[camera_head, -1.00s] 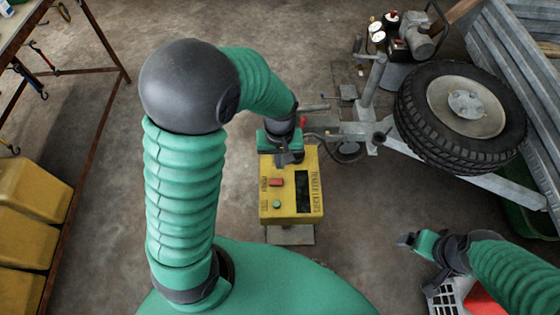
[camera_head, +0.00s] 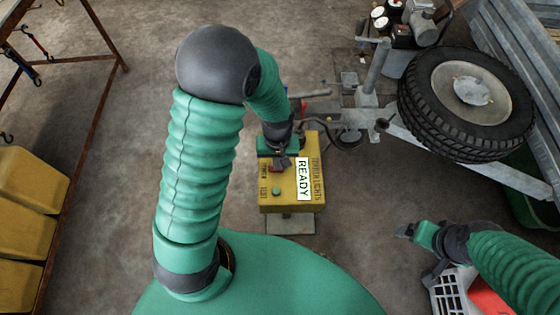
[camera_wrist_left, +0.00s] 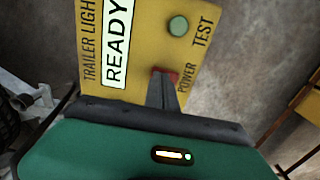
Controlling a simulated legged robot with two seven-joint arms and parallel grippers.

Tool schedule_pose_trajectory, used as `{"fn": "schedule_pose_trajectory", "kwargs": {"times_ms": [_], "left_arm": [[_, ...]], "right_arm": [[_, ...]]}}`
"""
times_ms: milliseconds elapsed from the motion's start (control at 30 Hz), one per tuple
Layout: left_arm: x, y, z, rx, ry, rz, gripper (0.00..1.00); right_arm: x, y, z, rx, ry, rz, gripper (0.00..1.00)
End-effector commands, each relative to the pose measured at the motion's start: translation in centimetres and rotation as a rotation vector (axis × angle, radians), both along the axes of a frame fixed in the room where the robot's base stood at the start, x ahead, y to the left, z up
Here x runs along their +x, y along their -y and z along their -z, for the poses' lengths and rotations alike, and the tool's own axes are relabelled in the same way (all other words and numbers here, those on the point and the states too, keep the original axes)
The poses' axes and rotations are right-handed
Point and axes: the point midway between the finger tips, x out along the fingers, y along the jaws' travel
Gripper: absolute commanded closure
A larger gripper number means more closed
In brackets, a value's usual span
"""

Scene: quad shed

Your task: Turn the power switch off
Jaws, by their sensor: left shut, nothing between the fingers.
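The yellow trailer-lights box (camera_head: 288,204) stands on a small base near the middle of the head view. Its display (camera_head: 303,179) reads READY. Below the gripper is a green TEST button (camera_head: 276,192). The red POWER switch (camera_wrist_left: 172,75) shows in the left wrist view, partly hidden by my fingers. My left gripper (camera_head: 281,165) is shut and empty. Its fingertips (camera_wrist_left: 160,84) are over or against the switch; I cannot tell if they touch. My right gripper (camera_head: 407,231) is at the lower right, away from the box.
A trailer with a spare wheel (camera_head: 468,92) and a drawbar stands at the right, close behind the box. A white-and-red crate (camera_head: 452,297) lies under my right arm. A metal rack with yellow bins (camera_head: 22,215) is at the left. The concrete floor between is clear.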

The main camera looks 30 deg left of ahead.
Motion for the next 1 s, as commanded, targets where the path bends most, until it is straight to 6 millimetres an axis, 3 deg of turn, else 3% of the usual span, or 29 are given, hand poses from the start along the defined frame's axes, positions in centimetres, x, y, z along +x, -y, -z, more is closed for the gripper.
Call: {"fn": "schedule_pose_trajectory", "kwargs": {"times_ms": [567, 800, 867, 1000], "left_arm": [[-0.4, -0.9, -0.9, 0.000, 0.000, 0.000, 1.00], [0.5, -1.1, -5.8, 0.001, -0.001, 0.001, 1.00], [0.7, -0.9, -6.5, 0.002, 0.005, 0.003, 1.00], [0.9, -0.5, -9.8, 0.000, 0.004, 0.003, 1.00]], "right_arm": [[0.0, 0.0, -1.2, 0.000, 0.000, 0.000, 0.11], [0.0, 0.0, -6.4, 0.000, 0.000, 0.000, 0.11], [0.1, 0.0, -5.8, 0.000, 0.001, 0.000, 0.11], [0.0, 0.0, -6.7, 0.000, 0.000, 0.000, 0.11]]}}
